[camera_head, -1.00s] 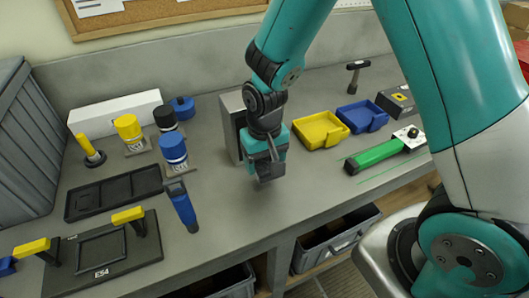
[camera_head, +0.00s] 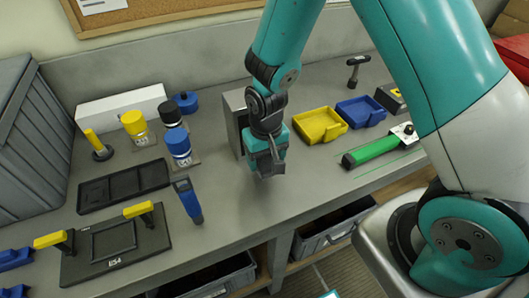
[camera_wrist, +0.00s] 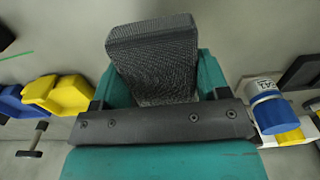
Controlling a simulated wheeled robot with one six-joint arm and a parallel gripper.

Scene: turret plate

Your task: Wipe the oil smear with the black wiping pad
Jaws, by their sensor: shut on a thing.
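My gripper (camera_head: 268,165) hangs low over the middle of the grey bench, in front of a grey metal block. It is shut on the black wiping pad (camera_wrist: 155,55), whose dark textured body stands between the teal fingers in the wrist view. In the head view the pad is hard to tell from the dark fingertips, and I cannot tell whether it touches the bench. I cannot make out the oil smear in either view; the gripper and pad hide part of the bench.
The grey block (camera_head: 235,115) stands close behind my gripper. Yellow (camera_head: 320,125) and blue (camera_head: 360,112) trays and a green-handled tool (camera_head: 370,151) lie to the right. Blue-topped (camera_head: 178,143) and yellow-topped (camera_head: 133,122) containers and a blue handheld tool (camera_head: 188,200) are left. Bench in front is clear.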

